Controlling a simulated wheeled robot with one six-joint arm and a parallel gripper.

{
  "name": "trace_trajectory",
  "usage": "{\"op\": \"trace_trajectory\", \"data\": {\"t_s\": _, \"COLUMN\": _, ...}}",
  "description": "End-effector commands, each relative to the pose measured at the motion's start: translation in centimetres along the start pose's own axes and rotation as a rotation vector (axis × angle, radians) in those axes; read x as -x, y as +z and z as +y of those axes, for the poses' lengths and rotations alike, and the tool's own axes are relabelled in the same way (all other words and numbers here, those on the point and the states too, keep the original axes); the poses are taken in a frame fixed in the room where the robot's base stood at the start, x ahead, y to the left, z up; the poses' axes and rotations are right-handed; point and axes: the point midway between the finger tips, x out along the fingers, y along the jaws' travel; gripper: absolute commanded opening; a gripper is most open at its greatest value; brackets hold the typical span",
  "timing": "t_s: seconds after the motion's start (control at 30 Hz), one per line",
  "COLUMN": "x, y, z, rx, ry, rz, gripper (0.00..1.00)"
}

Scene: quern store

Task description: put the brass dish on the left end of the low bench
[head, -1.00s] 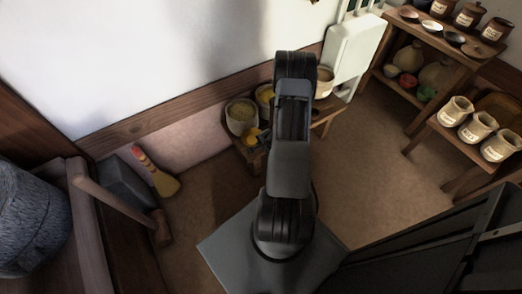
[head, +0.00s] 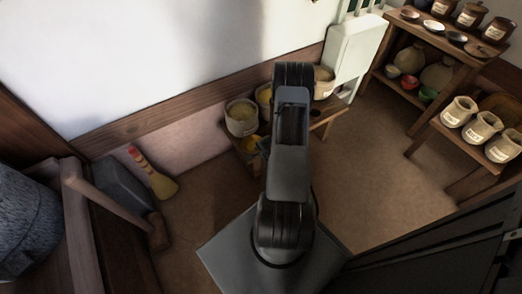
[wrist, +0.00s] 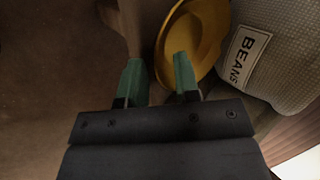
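The brass dish (wrist: 205,38) is in the upper middle of the wrist view, tilted, beside a grey sack labelled BEANS (wrist: 275,60). My gripper (wrist: 158,72) has two green fingers standing apart. The right finger overlaps the dish in the picture, and the dish's left rim shows between the fingertips. I cannot tell whether they touch it. My arm hides the bench's middle.
Open sacks (head: 242,117) stand on the bench along the wall. A brush (head: 153,175) leans at the left near a mallet (head: 115,205). Shelves with jars and small dishes (head: 440,45) stand at the right. The floor (head: 385,165) between is clear.

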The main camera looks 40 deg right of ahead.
Motion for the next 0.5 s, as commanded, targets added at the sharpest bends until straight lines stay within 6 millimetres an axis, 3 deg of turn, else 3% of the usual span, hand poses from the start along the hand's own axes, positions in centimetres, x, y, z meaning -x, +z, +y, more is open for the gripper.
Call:
{"op": "trace_trajectory", "data": {"t_s": 0.3, "x": 0.2, "y": 0.0, "z": -0.2, "rx": 0.000, "ry": 0.000, "rz": 0.000, "gripper": 0.33}}
{"op": "trace_trajectory", "data": {"t_s": 0.5, "x": 3.1, "y": -0.1, "z": -0.4, "rx": -0.001, "ry": -0.001, "rz": 0.003, "gripper": 0.33}}
